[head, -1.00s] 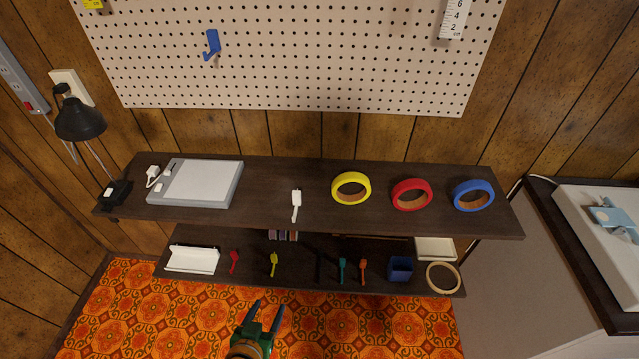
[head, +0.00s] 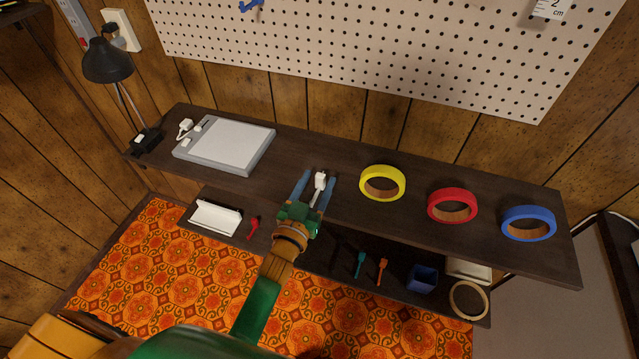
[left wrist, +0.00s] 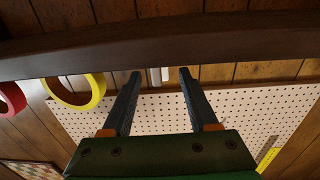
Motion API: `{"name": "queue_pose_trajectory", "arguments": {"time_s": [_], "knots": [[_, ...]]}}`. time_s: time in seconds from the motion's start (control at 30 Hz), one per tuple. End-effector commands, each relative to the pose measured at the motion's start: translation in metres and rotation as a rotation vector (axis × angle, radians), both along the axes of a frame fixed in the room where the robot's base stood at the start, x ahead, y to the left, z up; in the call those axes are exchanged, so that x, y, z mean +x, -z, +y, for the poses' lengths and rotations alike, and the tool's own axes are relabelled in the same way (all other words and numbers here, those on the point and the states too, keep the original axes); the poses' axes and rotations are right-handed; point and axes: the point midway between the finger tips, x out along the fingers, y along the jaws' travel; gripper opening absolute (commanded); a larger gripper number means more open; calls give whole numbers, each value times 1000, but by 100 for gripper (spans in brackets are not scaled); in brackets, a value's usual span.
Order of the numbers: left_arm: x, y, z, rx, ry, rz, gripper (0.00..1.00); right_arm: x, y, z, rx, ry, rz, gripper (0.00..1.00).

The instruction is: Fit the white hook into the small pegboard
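The white hook (head: 320,182) lies on the upper dark shelf, left of the yellow ring. My left gripper (head: 317,176) is open, with one blue finger on each side of the hook and a visible gap around it. In the left wrist view the hook (left wrist: 155,76) shows small between the two fingertips (left wrist: 160,72), near the shelf edge. A pegboard (head: 390,50) with rows of dark holes hangs on the wall above; it also shows in the left wrist view (left wrist: 240,110). I cannot tell a separate smaller pegboard. My right gripper is out of view.
The upper shelf (head: 420,160) also bears a grey-framed white panel (head: 230,143), a black lamp (head: 108,62), and yellow (head: 383,170), red (head: 452,193) and blue (head: 529,211) rings. The lower shelf holds small coloured hooks and a blue cup (head: 422,279).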

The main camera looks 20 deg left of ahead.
Motion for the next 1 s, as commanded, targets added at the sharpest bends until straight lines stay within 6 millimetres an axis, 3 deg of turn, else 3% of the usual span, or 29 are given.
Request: {"name": "queue_pose_trajectory", "arguments": {"time_s": [0.03, 0.2, 0.5, 0.63, 0.77, 1.0], "knots": [[0, 0, 0, 0, 0, 0, 44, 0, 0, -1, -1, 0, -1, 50], [0, 0, 0, 0, 0, 1, 0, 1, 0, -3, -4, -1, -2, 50], [0, 0, 0, 0, 0, 1, 0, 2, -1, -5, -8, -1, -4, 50], [0, -11, 0, 1, 1, 0, 0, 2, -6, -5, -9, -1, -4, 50], [-1, -39, 0, 0, 2, -3, 0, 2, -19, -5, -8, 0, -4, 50], [-60, -97, 2, -1, 2, 4, 0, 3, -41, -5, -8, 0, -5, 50]]}}
